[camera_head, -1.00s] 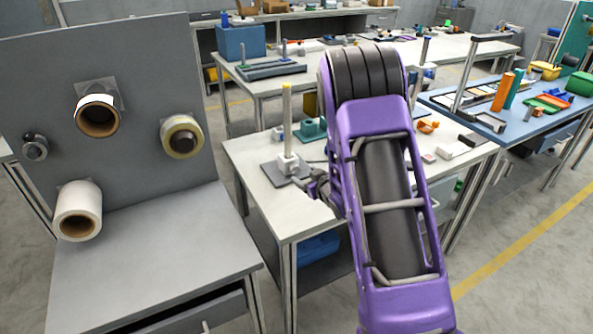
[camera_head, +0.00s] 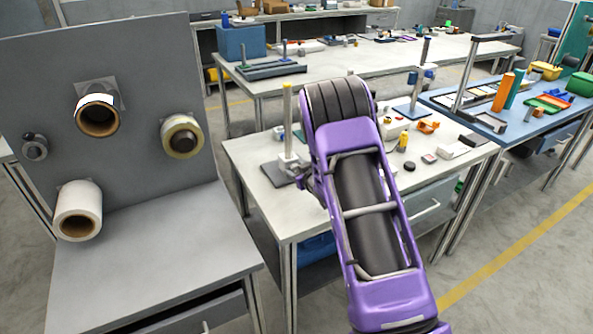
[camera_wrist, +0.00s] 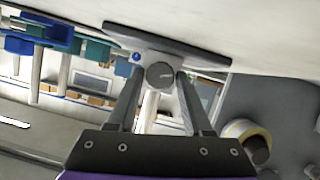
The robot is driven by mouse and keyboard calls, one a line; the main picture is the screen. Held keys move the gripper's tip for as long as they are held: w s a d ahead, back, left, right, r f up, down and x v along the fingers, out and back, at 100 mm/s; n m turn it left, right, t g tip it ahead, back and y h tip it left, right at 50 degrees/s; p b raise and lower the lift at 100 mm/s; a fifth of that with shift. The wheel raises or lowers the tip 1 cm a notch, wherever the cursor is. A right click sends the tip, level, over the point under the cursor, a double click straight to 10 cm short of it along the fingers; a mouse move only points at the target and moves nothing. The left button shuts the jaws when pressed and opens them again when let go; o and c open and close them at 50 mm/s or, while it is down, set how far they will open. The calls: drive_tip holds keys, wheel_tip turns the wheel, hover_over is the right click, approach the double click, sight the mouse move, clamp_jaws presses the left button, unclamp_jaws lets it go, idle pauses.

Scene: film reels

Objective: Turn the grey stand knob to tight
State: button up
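The stand on the near white table has a flat dark base plate (camera_head: 276,174), a pale clamp block (camera_head: 288,160) and a pale upright post (camera_head: 287,112). In the wrist view, which is turned over, the round grey knob (camera_wrist: 160,75) sits on the block's face, below the base plate (camera_wrist: 165,42). My gripper (camera_wrist: 161,78) is open, with one finger on each side of the knob and a visible gap on both sides. In the head view my gripper is mostly hidden behind my purple arm, right beside the stand.
A grey panel bench (camera_head: 150,262) with rolls and reels stands at the left. Small items, including a yellow-black bottle (camera_head: 403,143) and a black puck (camera_head: 410,166), lie on the white table (camera_head: 262,213) to the right of my arm. A green-teal object (camera_wrist: 98,51) is near the stand.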

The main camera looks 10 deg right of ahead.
clamp_jaws()
drive_tip(key=shift+d, duration=0.1)
drive_tip(key=m, duration=0.1)
drive_tip(key=m+y+p, duration=0.1)
drive_tip(key=m+y, duration=0.1)
drive_tip(key=shift+d+g, duration=0.25)
drive_tip(key=shift+g, duration=0.15)
drive_tip(key=m+y+p, duration=0.1)
drive_tip(key=m+y, duration=0.1)
drive_tip(key=m, duration=0.2)
drive_tip(key=shift+w+f+y, duration=0.1)
drive_tip(key=shift+f+y, duration=0.05)
drive_tip(key=shift+y, duration=0.25)
idle(0.4)
drive_tip(key=shift+o, duration=2.2)
unclamp_jaws()
